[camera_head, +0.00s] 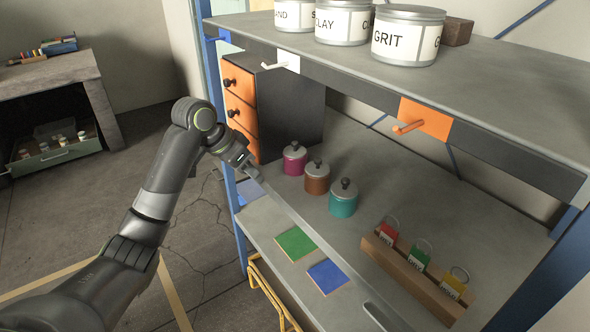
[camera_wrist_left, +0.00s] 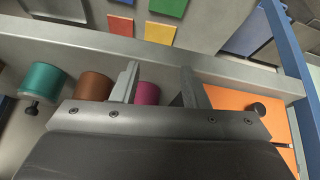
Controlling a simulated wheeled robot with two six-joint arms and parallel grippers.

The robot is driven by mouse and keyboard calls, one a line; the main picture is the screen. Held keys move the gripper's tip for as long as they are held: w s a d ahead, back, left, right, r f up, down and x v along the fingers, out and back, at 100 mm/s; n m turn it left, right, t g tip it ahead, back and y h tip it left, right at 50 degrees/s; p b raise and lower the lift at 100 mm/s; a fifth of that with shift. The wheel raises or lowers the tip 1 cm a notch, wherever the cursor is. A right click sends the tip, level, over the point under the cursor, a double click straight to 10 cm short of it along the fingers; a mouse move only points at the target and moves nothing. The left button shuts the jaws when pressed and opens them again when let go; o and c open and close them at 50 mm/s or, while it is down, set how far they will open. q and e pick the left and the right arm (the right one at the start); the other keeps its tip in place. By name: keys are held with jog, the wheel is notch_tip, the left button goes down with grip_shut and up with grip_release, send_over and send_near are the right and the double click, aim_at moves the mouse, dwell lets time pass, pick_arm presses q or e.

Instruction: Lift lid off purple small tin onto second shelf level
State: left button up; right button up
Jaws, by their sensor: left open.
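The purple small tin (camera_head: 294,160) stands upright on the lower shelf board (camera_head: 385,185), with a grey lid and dark round knob (camera_head: 294,145) on top. My left gripper (camera_head: 257,173) is open and empty, to the left of the tin and apart from it. In the left wrist view, the purple tin (camera_wrist_left: 147,93) shows between the fingers of my left gripper (camera_wrist_left: 160,68), partly hidden by the gripper body; its lid is hidden there. A brown tin (camera_head: 316,184) and a teal tin (camera_head: 343,205), both lidded, stand beside it. My right gripper is not in view.
The upper shelf board (camera_head: 480,75) overhangs the tins and carries labelled cans such as GRIT (camera_head: 408,45). A dark cabinet with orange drawers (camera_head: 240,115) stands close behind the purple tin. A wooden rack (camera_head: 415,275) with coloured tags is at the right.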

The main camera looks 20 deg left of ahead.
aim_at(295, 142)
pick_arm(q)
notch_tip(295, 142, up, 6)
jog(key=s+m, duration=0.1)
jog(key=m, duration=0.1)
jog(key=w+d, duration=0.2)
jog(key=w, duration=0.1)
jog(key=w+d+b, duration=0.1)
jog(key=w+d, duration=0.2)
jog(key=shift+f, duration=0.1)
jog(key=w+d, duration=0.1)
jog(key=w+d+f+b, duration=0.1)
jog(key=w+d, duration=0.1)
jog(key=shift+w, duration=0.35)
jog(key=c, duration=0.4)
grip_shut()
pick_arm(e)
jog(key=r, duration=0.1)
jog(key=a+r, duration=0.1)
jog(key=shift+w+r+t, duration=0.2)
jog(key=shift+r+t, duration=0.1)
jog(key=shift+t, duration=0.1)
